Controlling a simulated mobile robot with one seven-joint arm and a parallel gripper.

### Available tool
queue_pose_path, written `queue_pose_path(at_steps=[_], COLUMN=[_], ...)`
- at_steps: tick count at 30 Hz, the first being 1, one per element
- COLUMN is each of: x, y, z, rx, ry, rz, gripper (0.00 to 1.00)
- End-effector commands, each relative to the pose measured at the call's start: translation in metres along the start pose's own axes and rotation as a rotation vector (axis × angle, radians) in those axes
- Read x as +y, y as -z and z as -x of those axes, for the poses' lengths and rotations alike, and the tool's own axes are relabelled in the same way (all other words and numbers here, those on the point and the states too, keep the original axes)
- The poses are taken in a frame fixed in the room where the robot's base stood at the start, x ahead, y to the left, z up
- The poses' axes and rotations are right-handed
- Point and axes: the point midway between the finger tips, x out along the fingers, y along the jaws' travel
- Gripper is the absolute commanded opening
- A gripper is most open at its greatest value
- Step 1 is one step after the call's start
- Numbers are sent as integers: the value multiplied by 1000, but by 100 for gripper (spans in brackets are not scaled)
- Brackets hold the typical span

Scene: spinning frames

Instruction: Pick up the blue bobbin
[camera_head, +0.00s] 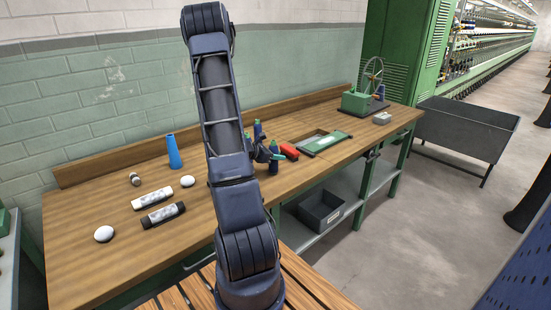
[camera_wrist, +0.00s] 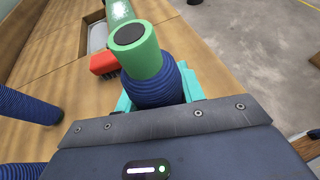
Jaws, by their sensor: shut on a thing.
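A blue bobbin (camera_wrist: 152,86) with a green top and dark end sits between the teal fingers of my gripper (camera_wrist: 160,94) in the wrist view. The fingers are shut on its blue winding. In the head view my gripper (camera_head: 265,154) is over the middle of the wooden workbench (camera_head: 110,225), beside the red object, with the arm partly in front. Whether the bobbin's foot touches the bench cannot be told. Another blue bobbin (camera_wrist: 28,104) lies to the left in the wrist view, with more blue winding (camera_wrist: 20,171) at the lower left edge.
A red object (camera_wrist: 104,62) is close beyond the held bobbin. A green-framed tray (camera_head: 325,141) and a green winder (camera_head: 356,102) stand to the right. A blue cone (camera_head: 174,152), white balls (camera_head: 104,234) and label-wrapped rolls (camera_head: 163,214) are on the left.

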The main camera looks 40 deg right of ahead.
Motion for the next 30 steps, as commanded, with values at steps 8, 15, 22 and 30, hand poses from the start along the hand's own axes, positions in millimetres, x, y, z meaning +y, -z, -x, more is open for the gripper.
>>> queue_pose_path(at_steps=[8, 15, 22, 30], x=[0, 1, 0, 0], y=[-25, -71, -119, -163], z=[10, 30, 49, 68], rx=[-1, -1, -1, -1], ry=[-2, -2, -2, -2], rz=[-5, -7, -7, -5], gripper=[14, 14, 14, 14])
